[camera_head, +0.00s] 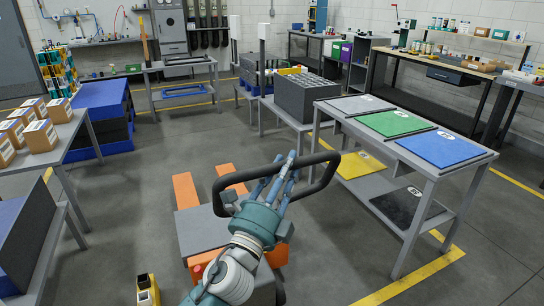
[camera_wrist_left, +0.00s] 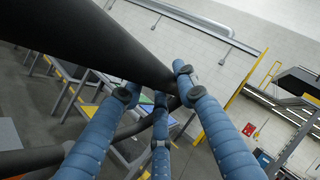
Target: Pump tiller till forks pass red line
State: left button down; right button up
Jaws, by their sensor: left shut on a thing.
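The pallet truck's black loop-shaped tiller (camera_head: 325,180) stands in the lower middle of the head view. Its orange forks (camera_head: 186,190) reach away from me, with a grey panel (camera_head: 196,232) over part of them. My left gripper (camera_head: 284,172) is shut on the top bar of the tiller. In the left wrist view its blue fingers (camera_wrist_left: 155,95) close around the thick black bar (camera_wrist_left: 120,45). I cannot make out a red line in either view. My right gripper is not in view.
A table with grey, green and blue mats (camera_head: 395,123) stands close on the right. A bench with cardboard boxes (camera_head: 40,135) is on the left. Blue and black stacked crates (camera_head: 100,105) stand at back left. Open floor lies between.

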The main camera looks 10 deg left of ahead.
pick_arm(q)
jog(key=s+d+f, duration=0.1)
jog(key=s, duration=0.1)
jog(key=s+d+f+b, duration=0.1)
jog(key=d+f, duration=0.1)
jog(key=shift+s+d, duration=0.1)
jog(key=shift+s, duration=0.3)
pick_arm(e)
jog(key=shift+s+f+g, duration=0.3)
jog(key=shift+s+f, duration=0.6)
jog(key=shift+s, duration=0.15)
pick_arm(q)
jog(key=c, duration=1.5)
grip_release()
jog(key=shift+o, duration=1)
jog(key=shift+s+r, duration=0.3)
jog(key=shift+s, duration=0.1)
jog(key=v, duration=0.7)
jog(key=shift+s, duration=0.2)
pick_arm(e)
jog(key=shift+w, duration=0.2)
